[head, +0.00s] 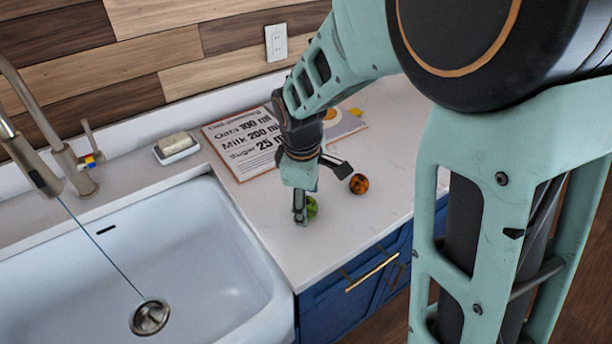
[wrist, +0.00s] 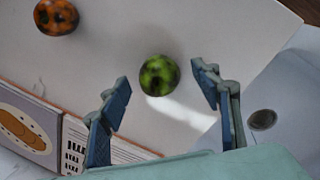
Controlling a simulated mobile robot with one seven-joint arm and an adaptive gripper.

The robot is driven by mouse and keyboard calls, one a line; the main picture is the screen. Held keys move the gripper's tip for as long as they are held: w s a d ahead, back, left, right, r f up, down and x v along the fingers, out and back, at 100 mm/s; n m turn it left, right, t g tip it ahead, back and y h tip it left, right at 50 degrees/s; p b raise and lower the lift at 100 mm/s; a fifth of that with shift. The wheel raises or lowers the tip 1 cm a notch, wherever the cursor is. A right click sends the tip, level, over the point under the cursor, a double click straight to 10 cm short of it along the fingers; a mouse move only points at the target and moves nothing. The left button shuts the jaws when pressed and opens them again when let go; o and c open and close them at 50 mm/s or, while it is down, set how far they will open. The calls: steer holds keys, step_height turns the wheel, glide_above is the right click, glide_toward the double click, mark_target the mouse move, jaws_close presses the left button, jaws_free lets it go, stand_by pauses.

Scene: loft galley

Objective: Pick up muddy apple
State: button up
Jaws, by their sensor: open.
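The muddy apple, green with dark brown patches, sits on the white counter; it shows in the head view (head: 312,207), partly hidden by a finger of my gripper (head: 319,187). In the wrist view the whole apple (wrist: 159,75) lies between the two spread blue fingertips of my gripper (wrist: 160,77), with clear gaps on both sides. My gripper is open and empty, above the apple. I cannot tell the exact height left between them.
An orange fruit with dark spots (head: 359,184) lies to the right of the apple. A printed recipe sheet (head: 243,146) lies behind. The white sink (head: 190,250) is at left, with a tap (head: 62,160) and a soap dish (head: 177,147). The counter's front edge is close to the apple.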

steer(key=shift+w+f, duration=0.2)
steer(key=shift+f, duration=0.65)
steer(key=shift+c, duration=0.3)
steer(key=c, duration=1.2)
steer(key=shift+r, duration=0.1)
